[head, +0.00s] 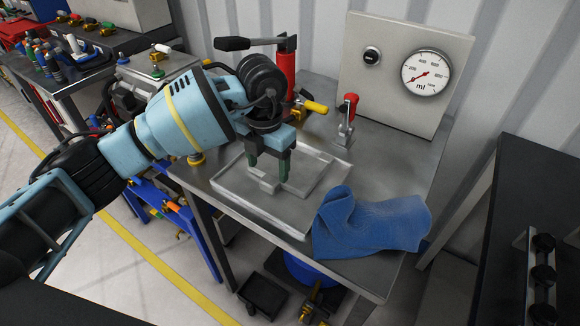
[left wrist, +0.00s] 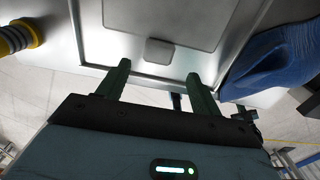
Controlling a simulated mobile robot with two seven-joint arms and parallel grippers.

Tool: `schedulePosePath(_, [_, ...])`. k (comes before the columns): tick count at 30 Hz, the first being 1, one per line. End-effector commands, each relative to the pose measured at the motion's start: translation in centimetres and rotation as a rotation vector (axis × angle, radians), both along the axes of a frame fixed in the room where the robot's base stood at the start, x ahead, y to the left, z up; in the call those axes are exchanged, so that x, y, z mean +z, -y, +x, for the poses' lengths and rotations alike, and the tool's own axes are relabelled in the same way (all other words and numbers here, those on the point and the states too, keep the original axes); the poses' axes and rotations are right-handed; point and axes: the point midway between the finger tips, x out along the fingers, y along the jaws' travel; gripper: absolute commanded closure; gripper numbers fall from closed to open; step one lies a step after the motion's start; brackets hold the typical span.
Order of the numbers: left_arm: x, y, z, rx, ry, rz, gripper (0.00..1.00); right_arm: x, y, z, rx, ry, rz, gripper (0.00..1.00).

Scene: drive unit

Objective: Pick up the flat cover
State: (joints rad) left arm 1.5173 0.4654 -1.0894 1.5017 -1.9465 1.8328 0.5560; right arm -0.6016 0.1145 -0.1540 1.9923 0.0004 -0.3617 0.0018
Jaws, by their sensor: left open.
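The flat cover (head: 312,172) looks like a thin grey metal plate lying in a shallow metal tray (head: 226,188) on the bench. A small raised tab (head: 266,187) sits at its near edge; plate and tab also show in the left wrist view, the plate (left wrist: 160,18) at the top and the tab (left wrist: 159,51) below it. My left gripper (head: 268,171) points down over the tray with its dark green fingers apart and nothing held. In the left wrist view the gripper (left wrist: 159,70) has the tab just beyond its fingertips, lined up with the gap. My right gripper is not visible.
A blue cloth (head: 375,222) lies over the tray's right corner and the metal bench (head: 395,170). A red hand pump (head: 286,70), a red-handled valve (head: 347,118) and a gauge panel (head: 385,62) stand behind. A yellow-black part (left wrist: 20,36) shows left in the wrist view.

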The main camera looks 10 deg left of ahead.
Motion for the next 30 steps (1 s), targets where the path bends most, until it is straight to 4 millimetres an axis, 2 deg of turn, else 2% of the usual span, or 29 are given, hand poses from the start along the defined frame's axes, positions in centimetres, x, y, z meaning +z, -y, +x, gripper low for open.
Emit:
schedulePosePath(2, [-0.8,0.0,0.0,0.001,-0.002,-0.002,0.35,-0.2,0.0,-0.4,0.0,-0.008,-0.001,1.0])
schedulePosePath(11, [-1.8,-0.1,0.0,0.001,-0.002,-0.002,0.35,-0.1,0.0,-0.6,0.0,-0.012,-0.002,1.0])
schedulePosePath(21, [-6.0,-0.3,0.1,0.0,-0.002,-0.002,0.35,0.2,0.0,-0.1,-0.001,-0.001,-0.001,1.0])
schedulePosePath(27, [-6.1,-0.3,0.2,-0.001,0.0,-0.003,0.35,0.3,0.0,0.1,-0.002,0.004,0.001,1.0])
schedulePosePath(28, [-6.1,-0.3,0.2,0.0,-0.001,-0.003,0.36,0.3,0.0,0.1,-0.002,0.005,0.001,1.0])
schedulePosePath(30, [-6.1,-0.3,0.2,0.0,-0.001,-0.003,0.45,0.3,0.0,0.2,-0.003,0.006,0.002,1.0])
